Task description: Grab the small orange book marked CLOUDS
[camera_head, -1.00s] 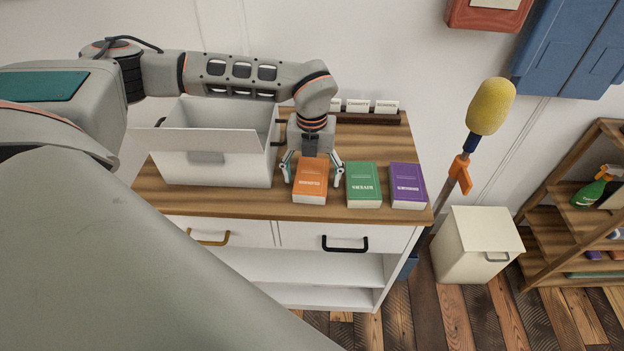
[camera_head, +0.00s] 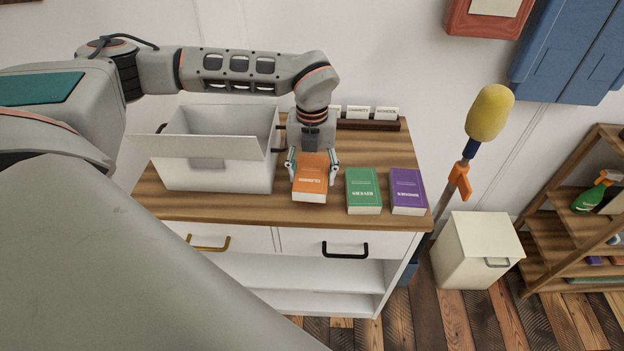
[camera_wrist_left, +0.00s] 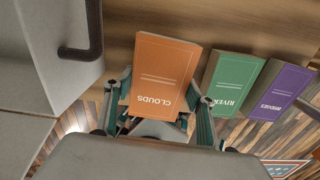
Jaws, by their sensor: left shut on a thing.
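The small orange book (camera_head: 310,180) is at the front of the wooden cabinet top in the head view, left of the other books. In the left wrist view the orange book (camera_wrist_left: 163,72) reads CLOUDS. My left gripper (camera_head: 312,172) is shut on this book, with one finger on each side of it. In the left wrist view the fingers (camera_wrist_left: 160,108) flank the end of the cover with the lettering. I cannot tell whether the book is clear of the wood. My right gripper does not show.
A green book (camera_head: 363,190) marked RIVERS and a purple book (camera_head: 407,190) lie to the right. An open white box (camera_head: 215,175) stands close on the left. A card holder (camera_head: 385,124) is behind. A yellow-headed pole (camera_head: 489,115) stands right of the cabinet.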

